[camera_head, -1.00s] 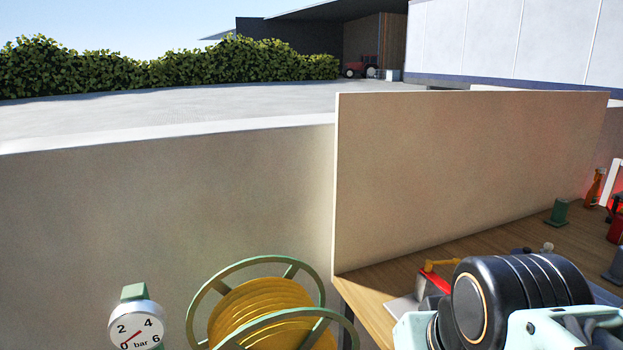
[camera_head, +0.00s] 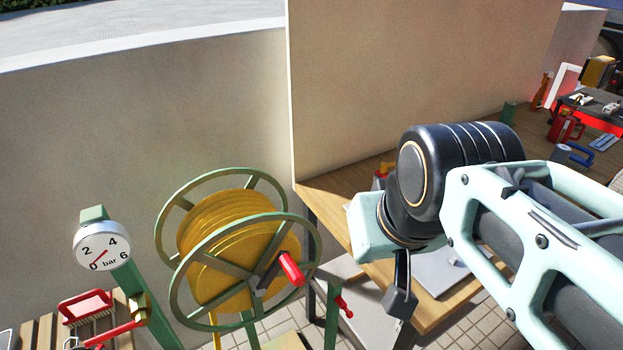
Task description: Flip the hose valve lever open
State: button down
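A white pressure gauge (camera_head: 103,246) is on a green post (camera_head: 150,310) at the lower left; its red needle points near 0. Below it, a brass fitting (camera_head: 138,306) on the post seems to be the valve, with a red lever (camera_head: 115,334) reaching down and left from it. My gripper (camera_head: 400,303) seems to be the dark part hanging below my arm's pale wrist, right of the hose reel and well apart from the lever. Its fingers are not clear enough to tell open or shut.
A green reel (camera_head: 185,300) with yellow hose and a red crank handle (camera_head: 290,268) stands between the post and my arm. A red brush (camera_head: 86,308) lies on a slatted wooden surface at lower left. A wooden workbench (camera_head: 330,188) is behind my arm.

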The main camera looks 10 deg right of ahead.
aim_at(142, 318)
jog(key=u, duration=1.85)
